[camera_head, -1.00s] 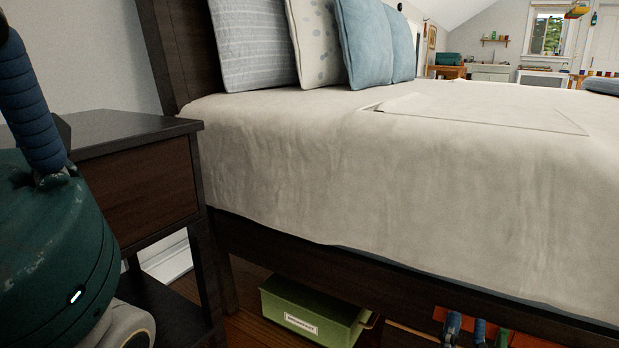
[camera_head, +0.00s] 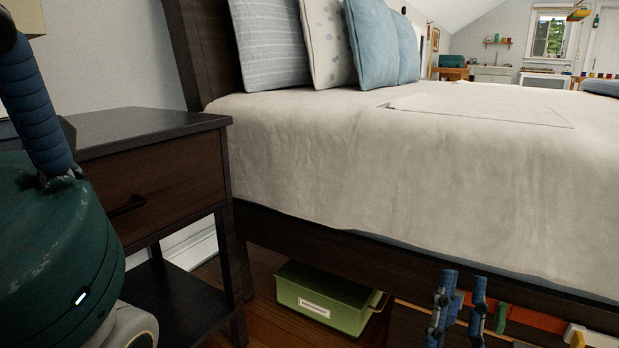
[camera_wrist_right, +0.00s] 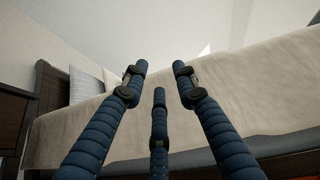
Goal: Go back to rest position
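My right gripper (camera_head: 458,305) shows at the bottom right of the head view, low in front of the bed's side rail. Its dark blue ribbed fingers point up. In the right wrist view its three fingers (camera_wrist_right: 160,72) are spread apart with nothing between them, and the bed is behind them. My left gripper is not in view; a teal and blue part of my own body fills the left edge of the head view.
A dark nightstand (camera_head: 170,185) stands close on the left. The bed (camera_head: 400,160) with pillows (camera_head: 378,45) fills the middle and right. A green box (camera_head: 330,298) and colourful items (camera_head: 535,320) are under the bed.

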